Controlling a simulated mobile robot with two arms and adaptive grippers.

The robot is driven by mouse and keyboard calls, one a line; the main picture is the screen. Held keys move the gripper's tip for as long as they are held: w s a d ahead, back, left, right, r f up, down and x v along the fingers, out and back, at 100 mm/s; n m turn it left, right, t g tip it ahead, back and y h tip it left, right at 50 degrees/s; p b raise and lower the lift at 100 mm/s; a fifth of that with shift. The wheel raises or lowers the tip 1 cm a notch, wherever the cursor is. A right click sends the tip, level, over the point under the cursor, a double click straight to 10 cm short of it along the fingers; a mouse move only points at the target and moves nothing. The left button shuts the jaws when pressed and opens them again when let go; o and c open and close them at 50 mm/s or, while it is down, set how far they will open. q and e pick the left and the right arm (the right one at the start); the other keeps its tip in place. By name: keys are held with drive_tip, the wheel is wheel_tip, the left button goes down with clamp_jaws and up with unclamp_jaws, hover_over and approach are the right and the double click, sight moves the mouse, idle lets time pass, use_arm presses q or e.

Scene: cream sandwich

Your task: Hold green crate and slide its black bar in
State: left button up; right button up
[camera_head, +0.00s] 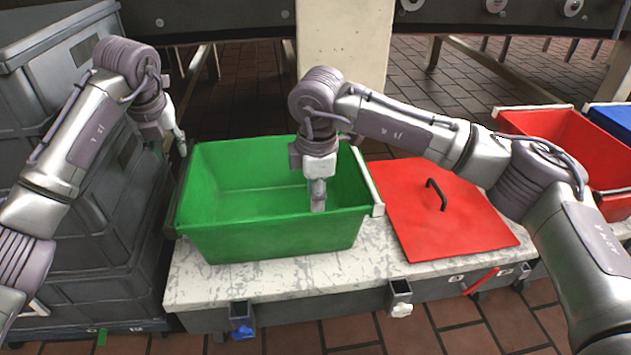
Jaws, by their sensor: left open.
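The green crate (275,240) stands open and upright on the worn white bench top. A dark bar (176,200) runs along its left rim, and a pale bar (368,182) runs along its right rim. My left gripper (180,146) is open just above the back left corner of the crate, near the dark bar; I cannot tell whether it touches. My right gripper (318,203) points down inside or over the right part of the crate. Its fingers are seen edge-on, so I cannot tell whether they are open. No object shows in either gripper.
A red lid (450,225) with a black handle lies right of the crate. A red crate (565,140) and a blue crate (615,122) stand further right. Stacked grey crates (85,240) stand close on the left. A pale pillar (343,60) rises behind.

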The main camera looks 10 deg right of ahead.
sight(315, 231)
drive_tip(key=f, duration=0.7)
drive_tip(key=w+f, duration=0.1)
drive_tip(key=f, duration=0.2)
drive_tip(key=shift+f, duration=0.2)
clamp_jaws()
drive_tip(key=shift+w, duration=0.1)
